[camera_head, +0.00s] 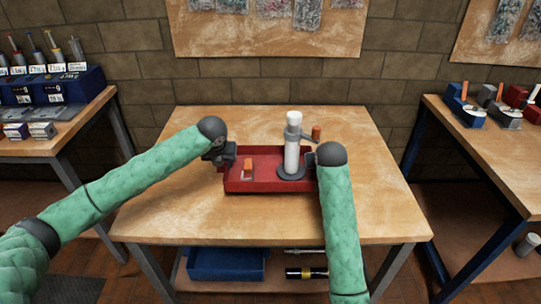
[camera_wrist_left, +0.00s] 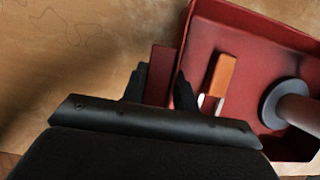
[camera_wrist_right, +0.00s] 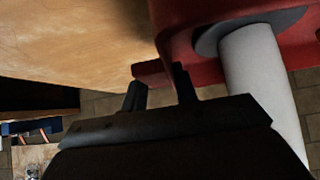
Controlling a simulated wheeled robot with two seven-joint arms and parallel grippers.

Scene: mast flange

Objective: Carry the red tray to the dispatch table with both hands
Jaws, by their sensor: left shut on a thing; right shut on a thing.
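The red tray (camera_head: 262,186) is over the middle wooden table (camera_head: 170,215); I cannot tell whether it touches the top. It looks about level. It holds an upright white post (camera_head: 292,155) on a dark round base and a small orange block (camera_head: 248,168). My left gripper (camera_head: 224,157) is shut on the tray's left handle, which shows between the fingers in the left wrist view (camera_wrist_left: 160,72). My right gripper (camera_wrist_right: 160,92) is shut on the right handle (camera_wrist_right: 150,72); in the head view my right arm hides it. No table is marked as dispatch table.
A left table (camera_head: 70,140) bears a blue tool rack (camera_head: 52,88) and small boxes. A right table (camera_head: 480,145) bears several small devices at its back. A blue bin (camera_head: 225,264) sits under the middle table. The middle tabletop is clear around the tray.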

